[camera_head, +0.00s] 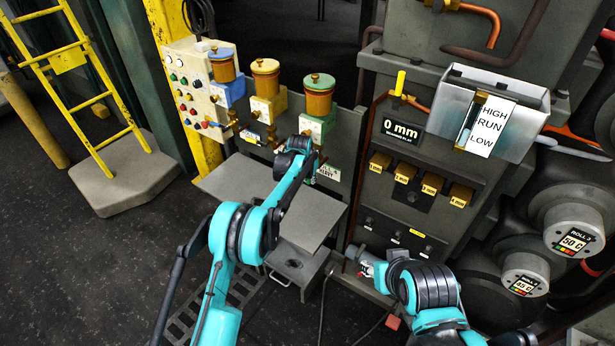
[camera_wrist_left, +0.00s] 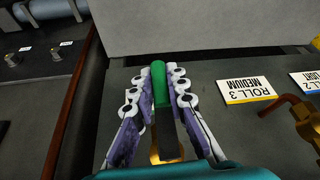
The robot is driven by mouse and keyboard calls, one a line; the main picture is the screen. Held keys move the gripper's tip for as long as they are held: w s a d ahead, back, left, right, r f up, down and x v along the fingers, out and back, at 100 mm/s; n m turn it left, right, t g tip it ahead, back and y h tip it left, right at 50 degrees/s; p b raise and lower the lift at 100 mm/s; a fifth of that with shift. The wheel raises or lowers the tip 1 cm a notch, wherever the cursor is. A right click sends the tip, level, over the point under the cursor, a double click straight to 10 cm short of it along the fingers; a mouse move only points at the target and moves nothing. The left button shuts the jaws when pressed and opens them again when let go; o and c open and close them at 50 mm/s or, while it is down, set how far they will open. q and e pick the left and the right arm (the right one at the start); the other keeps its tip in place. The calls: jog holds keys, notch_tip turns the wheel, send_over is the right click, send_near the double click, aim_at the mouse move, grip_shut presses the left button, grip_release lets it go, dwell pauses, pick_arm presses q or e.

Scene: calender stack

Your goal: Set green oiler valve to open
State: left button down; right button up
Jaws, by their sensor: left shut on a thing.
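The green oiler (camera_head: 318,95) stands rightmost of three oilers, an amber cup with a green cap on a green block. Its valve handle, a green-tipped lever (camera_wrist_left: 159,84), shows in the left wrist view between the fingers of my left gripper (camera_wrist_left: 158,100). The gripper is shut on this lever. In the head view my left gripper (camera_head: 312,160) is just below the green block, and the lever is hidden behind it. My right gripper (camera_head: 360,260) is low beside the machine's front panel, its fingers too unclear to read.
The blue oiler (camera_head: 223,68) and yellow oiler (camera_head: 266,80) stand to the left. A "ROLL 3 MEDIUM" label (camera_wrist_left: 249,90) is on the panel beside the lever. A grey plate (camera_head: 245,185) lies under my left arm. A grey box with a level gauge (camera_head: 470,120) is to the right.

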dwell(0.5)
pick_arm(q)
jog(key=c, duration=1.5)
grip_release()
jog(key=v, duration=1.2)
jog(key=shift+w+a, duration=0.15)
jog(key=shift+r, duration=0.1)
